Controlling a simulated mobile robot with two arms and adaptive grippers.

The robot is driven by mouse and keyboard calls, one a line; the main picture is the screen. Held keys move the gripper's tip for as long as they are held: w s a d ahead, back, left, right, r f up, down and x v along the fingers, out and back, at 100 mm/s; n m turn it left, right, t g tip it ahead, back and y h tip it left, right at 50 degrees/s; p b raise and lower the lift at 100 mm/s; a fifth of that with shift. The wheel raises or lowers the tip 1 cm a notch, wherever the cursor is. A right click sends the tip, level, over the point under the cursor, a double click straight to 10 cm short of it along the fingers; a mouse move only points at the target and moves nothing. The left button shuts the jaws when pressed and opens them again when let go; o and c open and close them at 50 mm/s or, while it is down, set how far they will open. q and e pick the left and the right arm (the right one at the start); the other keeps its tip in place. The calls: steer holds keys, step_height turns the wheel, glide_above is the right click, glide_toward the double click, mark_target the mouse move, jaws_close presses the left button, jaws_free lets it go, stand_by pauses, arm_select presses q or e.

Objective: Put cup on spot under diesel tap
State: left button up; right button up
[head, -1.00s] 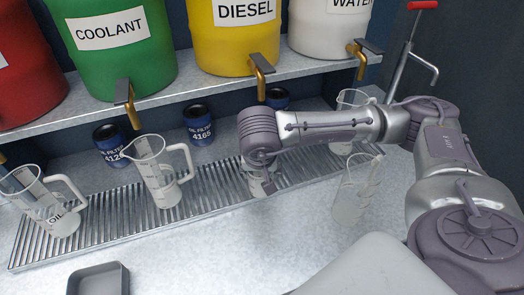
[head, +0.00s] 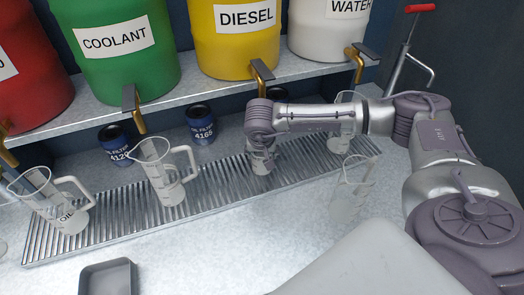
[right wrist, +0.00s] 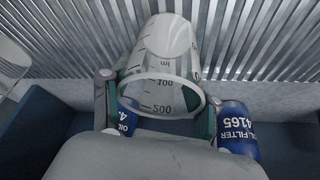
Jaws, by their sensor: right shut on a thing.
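A clear measuring cup (head: 262,160) is at the drip grate below the brass diesel tap (head: 262,74) of the yellow DIESEL barrel (head: 240,35). My right gripper (head: 261,146) is shut on it from above and hides most of it in the head view. In the right wrist view the cup (right wrist: 165,65) is between the two fingers of the gripper (right wrist: 158,105), with its rim toward the camera and the grate beyond. I cannot tell whether its base touches the grate (head: 215,195). My left gripper is out of view.
Clear jugs stand on the grate at left (head: 163,170) and far left (head: 65,210); clear cups (head: 340,140) (head: 352,190) are at right. Oil filter cans (head: 200,122) line the back. A grey tray (head: 105,280) lies in front. The shelf (head: 180,92) overhangs behind.

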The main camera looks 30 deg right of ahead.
steer(key=shift+f, duration=0.2)
steer(key=o, duration=1.1)
steer(key=shift+r, duration=0.1)
steer(key=shift+o, duration=0.2)
steer(key=shift+r, duration=0.1)
steer(key=shift+a+r, duration=0.1)
steer(key=shift+r, duration=0.1)
steer(key=b+v, duration=0.3)
steer(key=v, duration=0.8)
steer(key=shift+r, duration=0.35)
steer(key=shift+s, duration=0.1)
